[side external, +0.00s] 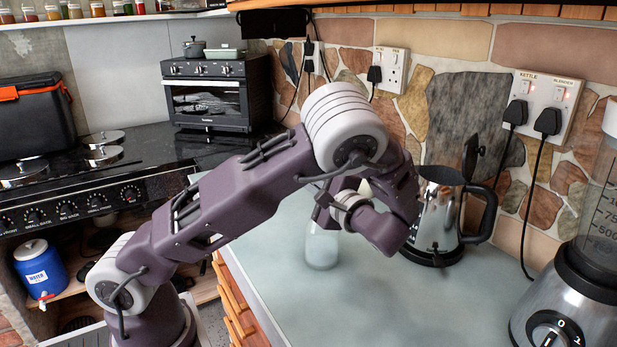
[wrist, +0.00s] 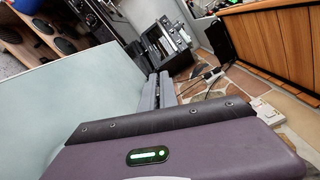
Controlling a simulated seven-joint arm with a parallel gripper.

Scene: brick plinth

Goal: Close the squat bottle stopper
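A clear, squat bottle (side external: 322,250) stands upright on the pale counter in the side external view. My arm hides its upper part, so I cannot make out its stopper or whether it is closed. My gripper (side external: 322,208) is sideways at about the height of the bottle's upper part, overlapping it in the picture. I cannot tell whether they touch. In the wrist view the two grey fingers of my gripper (wrist: 160,88) lie side by side with no clear gap and nothing visible between them. The bottle does not show in the wrist view.
A steel kettle (side external: 437,215) with a black handle stands close to the right of my wrist. A blender (side external: 575,300) is at the front right. A small oven (side external: 208,95) and a stove (side external: 75,185) are at the left. The counter's front middle (side external: 400,310) is clear.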

